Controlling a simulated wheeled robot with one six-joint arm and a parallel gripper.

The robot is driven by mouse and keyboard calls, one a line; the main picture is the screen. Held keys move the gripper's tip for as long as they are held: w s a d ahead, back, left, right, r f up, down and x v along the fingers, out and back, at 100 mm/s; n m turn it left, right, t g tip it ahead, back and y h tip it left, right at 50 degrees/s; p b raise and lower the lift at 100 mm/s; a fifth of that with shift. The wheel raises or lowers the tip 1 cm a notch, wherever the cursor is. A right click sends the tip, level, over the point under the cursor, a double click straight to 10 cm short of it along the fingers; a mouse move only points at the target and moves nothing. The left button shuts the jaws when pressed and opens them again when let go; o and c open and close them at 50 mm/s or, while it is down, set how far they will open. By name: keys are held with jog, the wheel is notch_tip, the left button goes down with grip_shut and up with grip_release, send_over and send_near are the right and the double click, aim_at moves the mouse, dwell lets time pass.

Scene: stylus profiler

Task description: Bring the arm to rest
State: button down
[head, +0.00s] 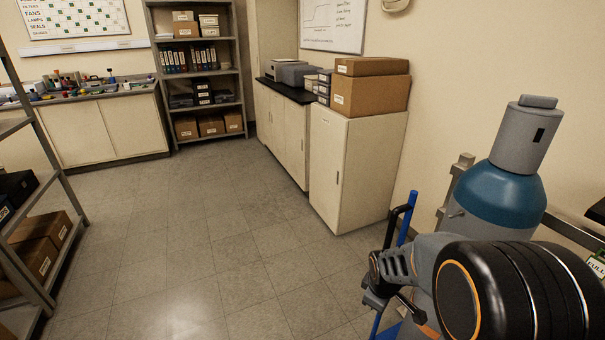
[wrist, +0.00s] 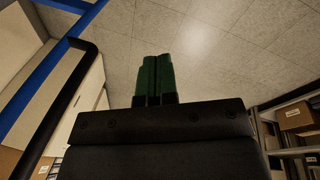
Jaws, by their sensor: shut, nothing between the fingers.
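My gripper (wrist: 154,78) shows in the wrist view with its two green fingers pressed together and nothing between them. It points out over the grey tiled floor. In the head view my arm reaches in from the lower right, in front of a gas cylinder (head: 500,190) with a grey cap and blue shoulder. The fingers cannot be made out clearly there. A blue trolley frame (head: 411,215) with a black handle stands close by my wrist. The blue frame (wrist: 60,52) and black handle (wrist: 85,85) also show at the left of the wrist view.
A cream cabinet (head: 355,175) with cardboard boxes (head: 371,95) stands beyond the trolley. A metal shelf (head: 58,205) with boxes is at the left. A workbench (head: 105,130) and tall shelving (head: 200,75) line the back. The middle floor (head: 190,225) is clear.

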jog(key=s+a+r+m+p, duration=0.1)
jog(key=s+r+m+p, duration=0.2)
jog(key=r, duration=0.6)
jog(key=s+a+r+m+t+p, duration=0.1)
jog(key=s+r+m+p, duration=0.2)
jog(key=r, duration=0.7)
jog(key=s+a+r+m+y+p, duration=0.1)
jog(key=s+r+m+p, duration=0.3)
jog(key=r, duration=0.5)
jog(key=shift+s+a+r+t+p, duration=0.25)
jog(key=shift+s+p, duration=0.25)
jog(key=shift+p, duration=0.35)
jog(key=shift+f, duration=0.1)
